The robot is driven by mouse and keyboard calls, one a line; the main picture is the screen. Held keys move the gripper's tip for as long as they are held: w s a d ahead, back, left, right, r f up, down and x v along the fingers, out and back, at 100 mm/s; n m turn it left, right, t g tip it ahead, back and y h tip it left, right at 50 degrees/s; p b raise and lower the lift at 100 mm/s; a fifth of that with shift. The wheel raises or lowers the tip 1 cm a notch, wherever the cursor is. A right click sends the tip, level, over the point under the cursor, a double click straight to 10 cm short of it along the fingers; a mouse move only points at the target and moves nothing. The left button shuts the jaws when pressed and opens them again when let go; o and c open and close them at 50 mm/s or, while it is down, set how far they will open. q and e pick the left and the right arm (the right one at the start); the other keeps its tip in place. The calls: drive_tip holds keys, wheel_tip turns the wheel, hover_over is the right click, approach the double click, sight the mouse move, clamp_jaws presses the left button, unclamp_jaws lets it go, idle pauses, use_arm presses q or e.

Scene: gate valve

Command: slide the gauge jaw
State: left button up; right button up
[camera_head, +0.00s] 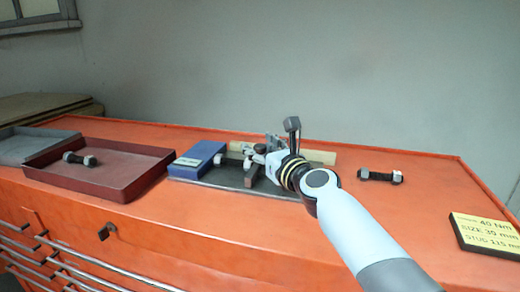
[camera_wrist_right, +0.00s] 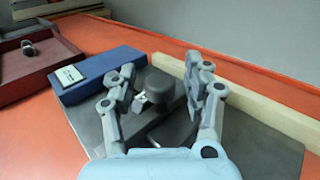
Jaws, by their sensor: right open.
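The gauge stands on a dark base plate (camera_head: 205,180). A blue block (camera_head: 197,159) with a pale label is at its left end and also shows in the wrist view (camera_wrist_right: 97,74). The sliding jaw appears to be the dark block with a rounded knob (camera_wrist_right: 160,85). My right gripper (camera_head: 262,152) is over the plate, right of the blue block. In the wrist view its fingers (camera_wrist_right: 165,74) are open, one on each side of the knob, with visible gaps. In the head view the gripper partly hides the jaw. My left gripper is not in view.
A pale wooden strip (camera_head: 320,157) runs behind the plate. A stud with nuts (camera_head: 380,176) lies to the right, and another (camera_head: 80,159) lies in the red tray (camera_head: 125,190). A yellow sign (camera_head: 485,232) is at the right edge. Orange top (camera_head: 420,200) is clear between.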

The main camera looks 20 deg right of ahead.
drive_tip(key=shift+w, duration=0.1)
drive_tip(key=c, duration=0.5)
clamp_jaws()
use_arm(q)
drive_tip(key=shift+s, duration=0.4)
